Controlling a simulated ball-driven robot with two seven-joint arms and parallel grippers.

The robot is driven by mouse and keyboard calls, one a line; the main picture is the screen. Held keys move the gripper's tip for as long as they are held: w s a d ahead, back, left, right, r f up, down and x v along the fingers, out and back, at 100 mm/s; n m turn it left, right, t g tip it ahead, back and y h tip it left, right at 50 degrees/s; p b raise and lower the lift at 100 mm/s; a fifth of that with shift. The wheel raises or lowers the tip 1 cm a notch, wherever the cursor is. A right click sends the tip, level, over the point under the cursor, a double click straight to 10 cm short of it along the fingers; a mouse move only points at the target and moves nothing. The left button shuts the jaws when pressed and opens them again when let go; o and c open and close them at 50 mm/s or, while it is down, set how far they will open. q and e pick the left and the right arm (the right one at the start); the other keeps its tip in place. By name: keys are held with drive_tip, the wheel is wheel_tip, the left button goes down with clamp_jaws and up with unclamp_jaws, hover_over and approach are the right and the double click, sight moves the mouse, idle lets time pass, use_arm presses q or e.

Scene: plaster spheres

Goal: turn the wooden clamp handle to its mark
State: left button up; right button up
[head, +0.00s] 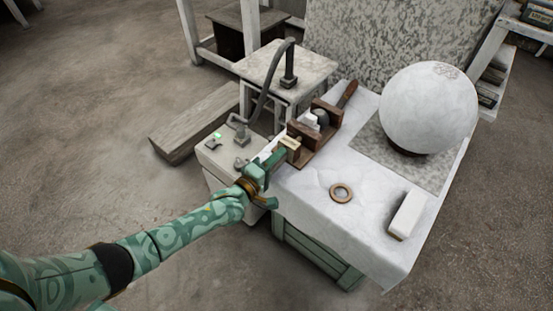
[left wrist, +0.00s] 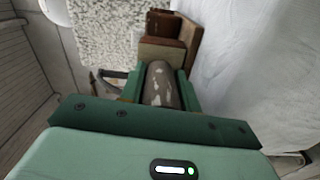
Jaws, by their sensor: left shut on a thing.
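The wooden clamp (head: 303,155) sits on the left edge of the cloth-covered table, with a white piece between its upright blocks. In the left wrist view its brown blocks (left wrist: 163,50) stand just beyond my fingers. My left gripper (head: 277,158) is at the clamp's near end. In the left wrist view it is shut on the handle (left wrist: 160,85), a grey-brown cylinder with pale worn patches between the green fingers. In the head view the gripper hides the handle. I cannot make out the mark. My right gripper is not in view.
A large white sphere (head: 429,100) stands at the table's back right. A ring (head: 341,193) and a white block (head: 407,214) lie on the cloth (head: 310,200). A brown-handled tool (head: 348,94) lies behind the clamp. A bent dark pipe (head: 262,100) rises left of the clamp.

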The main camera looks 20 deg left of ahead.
use_arm(q)
drive_tip(key=shift+m, duration=0.9)
drive_tip(key=m, duration=0.4)
drive_tip(key=shift+f+m+p, duration=0.1)
drive_tip(key=shift+m+p, duration=0.2)
drive_tip(key=shift+p, duration=0.1)
drive_tip(key=m, duration=0.4)
drive_tip(key=shift+s, duration=0.1)
drive_tip(key=m, duration=0.8)
drive_tip(key=shift+f+m, duration=0.1)
drive_tip(key=shift+m, duration=0.2)
drive_tip(key=m, duration=0.5)
drive_tip(key=m+b, duration=0.1)
drive_tip(key=m, duration=0.4)
drive_tip(key=shift+m, duration=0.4)
drive_tip(key=shift+m+b, duration=0.5)
drive_tip(key=shift+m, duration=0.9)
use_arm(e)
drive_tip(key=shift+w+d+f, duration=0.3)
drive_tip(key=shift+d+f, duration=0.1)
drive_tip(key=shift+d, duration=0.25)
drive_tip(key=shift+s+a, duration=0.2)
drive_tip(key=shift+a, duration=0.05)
use_arm(q)
drive_tip(key=o, duration=1)
